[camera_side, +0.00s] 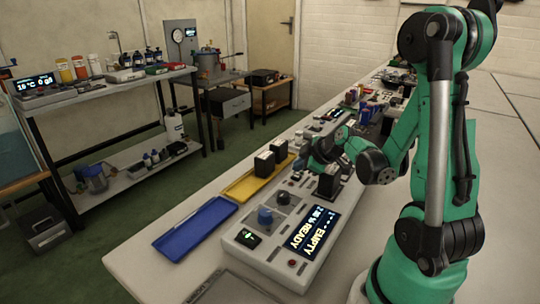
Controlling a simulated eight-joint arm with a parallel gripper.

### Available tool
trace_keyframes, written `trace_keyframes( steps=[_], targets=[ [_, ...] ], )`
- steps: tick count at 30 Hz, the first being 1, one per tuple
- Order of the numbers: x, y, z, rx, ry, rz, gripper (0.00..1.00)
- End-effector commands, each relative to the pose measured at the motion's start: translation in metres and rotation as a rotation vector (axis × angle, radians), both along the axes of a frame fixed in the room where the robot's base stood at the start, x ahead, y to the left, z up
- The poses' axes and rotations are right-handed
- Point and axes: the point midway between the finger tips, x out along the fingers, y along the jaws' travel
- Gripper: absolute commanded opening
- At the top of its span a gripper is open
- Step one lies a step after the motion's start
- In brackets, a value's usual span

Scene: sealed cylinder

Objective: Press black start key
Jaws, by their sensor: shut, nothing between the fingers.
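A pale control box stands on the bench in the side view, with a lit display (311,231) reading "EMPTY" and "READY". A black square key (248,238) with a small light mark sits at the box's front left corner. My gripper (309,168) is shut and empty. My wrist partly hides the gripper, and the fingertips are small and hard to make out.
A blue knob (265,215) and a grey knob (283,198) rise beside the display. A red button (292,263) is on the front edge. A blue tray (196,227) and a yellow tray (254,183) with black blocks lie left. Bare bench lies right of the box.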

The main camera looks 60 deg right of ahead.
Motion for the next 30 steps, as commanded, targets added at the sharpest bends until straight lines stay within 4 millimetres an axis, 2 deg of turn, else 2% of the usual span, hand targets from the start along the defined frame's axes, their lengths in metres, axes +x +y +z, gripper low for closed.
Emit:
trace_keyframes(
  steps=[30],
  targets=[
    [-0.0002,0.0,-0.0086,0.0,0.001,-0.001,0.0]
  ],
)
